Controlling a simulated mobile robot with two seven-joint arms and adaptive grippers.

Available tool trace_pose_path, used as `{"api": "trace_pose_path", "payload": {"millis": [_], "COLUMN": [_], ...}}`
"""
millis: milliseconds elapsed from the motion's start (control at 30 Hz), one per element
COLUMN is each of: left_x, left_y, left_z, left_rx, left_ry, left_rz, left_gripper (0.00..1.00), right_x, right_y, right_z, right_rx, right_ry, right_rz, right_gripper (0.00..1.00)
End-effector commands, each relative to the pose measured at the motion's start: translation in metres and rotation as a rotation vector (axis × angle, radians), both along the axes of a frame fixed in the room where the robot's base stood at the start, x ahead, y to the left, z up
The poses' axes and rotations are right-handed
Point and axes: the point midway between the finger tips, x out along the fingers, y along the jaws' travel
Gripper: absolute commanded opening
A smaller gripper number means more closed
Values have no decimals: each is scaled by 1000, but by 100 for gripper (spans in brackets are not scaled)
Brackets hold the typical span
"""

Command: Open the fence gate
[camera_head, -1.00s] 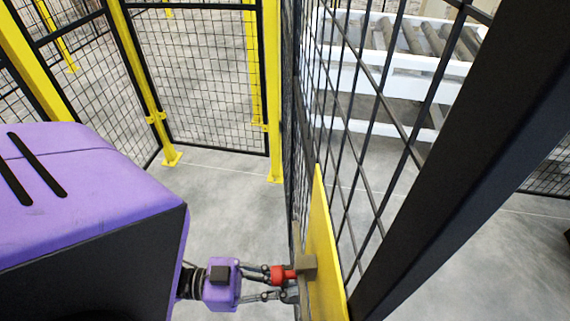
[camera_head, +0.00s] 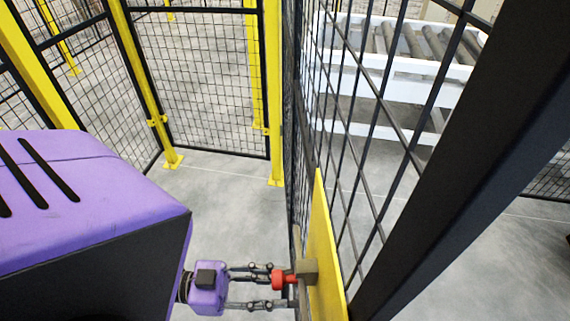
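The fence gate (camera_head: 450,178) is a black-framed mesh panel, seen at a steep angle on the right. A yellow plate (camera_head: 325,258) is fixed to it, with a grey block and a red handle (camera_head: 281,280) on its left side. My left gripper (camera_head: 279,290) reaches toward the handle from the left. Its two fingers are spread apart, the upper one near the red part and the lower one below it. I cannot tell whether a finger touches the handle. My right gripper is not in view.
Yellow posts (camera_head: 273,95) and black mesh fence panels (camera_head: 208,78) stand at the back and left. A white roller conveyor (camera_head: 405,65) stands behind the gate mesh. Grey floor (camera_head: 240,215) is clear between the left fence and the gate.

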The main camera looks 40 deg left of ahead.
Motion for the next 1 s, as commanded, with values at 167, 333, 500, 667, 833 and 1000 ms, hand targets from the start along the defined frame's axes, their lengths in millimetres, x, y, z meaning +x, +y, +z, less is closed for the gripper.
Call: {"api": "trace_pose_path", "payload": {"millis": [167, 333, 500, 667, 833, 1000], "left_x": [-26, -45, -55, -57, -57, -57], "left_y": [33, 57, 70, 73, 72, 72], "left_z": [-2, -1, 0, 0, 0, 0], "left_rx": [4, 3, 2, 1, 1, 1], "left_ry": [6, 4, 0, 0, 1, 1], "left_rz": [1, 0, 0, 0, 0, 0], "left_gripper": [33, 33, 33, 33, 33, 33], "right_x": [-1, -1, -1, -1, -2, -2], "right_y": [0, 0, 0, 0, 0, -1], "right_z": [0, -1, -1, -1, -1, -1], "right_rx": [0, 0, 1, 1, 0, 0], "right_ry": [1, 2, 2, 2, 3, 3], "right_rz": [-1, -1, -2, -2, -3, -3], "right_gripper": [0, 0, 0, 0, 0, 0]}}
